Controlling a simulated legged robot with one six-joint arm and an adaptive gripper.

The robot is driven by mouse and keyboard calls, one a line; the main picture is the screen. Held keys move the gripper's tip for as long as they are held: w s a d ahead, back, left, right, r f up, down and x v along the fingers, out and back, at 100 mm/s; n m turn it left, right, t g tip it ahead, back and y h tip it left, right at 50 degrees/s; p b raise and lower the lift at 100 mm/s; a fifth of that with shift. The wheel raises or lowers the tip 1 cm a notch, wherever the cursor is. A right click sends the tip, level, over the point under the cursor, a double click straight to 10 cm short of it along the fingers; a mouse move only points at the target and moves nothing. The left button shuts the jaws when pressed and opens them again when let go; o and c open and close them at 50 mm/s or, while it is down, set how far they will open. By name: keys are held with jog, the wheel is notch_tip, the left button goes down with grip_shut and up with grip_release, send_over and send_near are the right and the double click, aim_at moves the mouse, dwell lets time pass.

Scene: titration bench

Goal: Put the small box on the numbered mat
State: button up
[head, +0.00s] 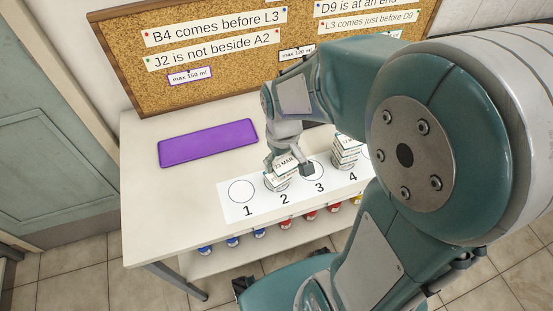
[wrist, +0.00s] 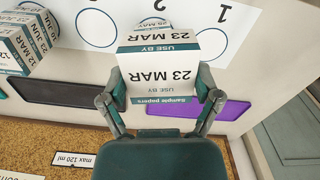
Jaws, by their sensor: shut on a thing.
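My gripper (head: 290,160) is shut on the small box (wrist: 158,68), a white and green box marked "23 MAR", "USE BY" and "Sample papers". The box also shows in the head view (head: 284,164), partly hidden by the fingers. It is at circle 2 of the white numbered mat (head: 229,211) and covers much of that circle. I cannot tell whether it touches the mat. Circle 1 (wrist: 212,44) and circle 3 (wrist: 96,28) are empty. Another stack of dated boxes (head: 346,149) stands at circle 4, right of my gripper.
A purple pad (head: 208,142) lies empty behind the mat at the left. A dark pad (wrist: 62,92) lies behind circle 3. A cork board (head: 217,65) with notes stands at the back. Coloured items (head: 285,223) sit on a shelf below. The table's left front is clear.

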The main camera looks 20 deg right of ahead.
jog(key=s+r, duration=0.4)
jog(key=s, duration=0.5)
